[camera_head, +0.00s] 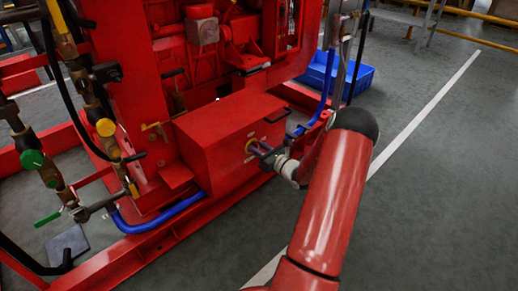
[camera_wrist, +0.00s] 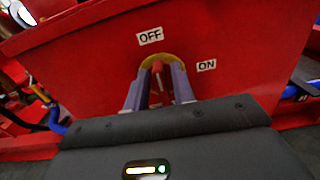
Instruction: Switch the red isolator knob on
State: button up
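The red isolator knob (camera_wrist: 157,69) sits on a round yellow plate on the red box's face, in the wrist view. An OFF label (camera_wrist: 150,36) is above it and an ON label (camera_wrist: 206,66) is to its right. The knob appears to point up towards OFF. My gripper (camera_wrist: 160,76) has one finger on each side of the knob. I cannot tell whether the fingers touch it. In the head view my gripper (camera_head: 258,149) is at the front of the red box (camera_head: 225,128), hiding most of the knob; some yellow plate shows.
Pipes with a green valve (camera_head: 32,159) and a yellow valve (camera_head: 105,127) stand left of the box. A blue hose (camera_head: 165,216) runs along the red base frame. A blue crate (camera_head: 335,75) is on the floor behind. Open floor lies at the right.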

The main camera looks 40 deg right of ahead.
grip_shut()
jog(key=shift+m, duration=0.3)
jog(key=shift+d+f+m+p, duration=0.25)
jog(key=shift+m+p, duration=1.45)
jog(key=shift+m, duration=1.15)
jog(key=shift+d+f+m+p, duration=0.3)
jog(key=shift+m+p, duration=1.4)
jog(key=shift+m, duration=1.1)
jog(key=shift+d+f+m+p, duration=0.25)
jog(key=shift+m+p, duration=1.45)
jog(key=shift+m, duration=1.15)
jog(key=shift+o, duration=1.2)
grip_release()
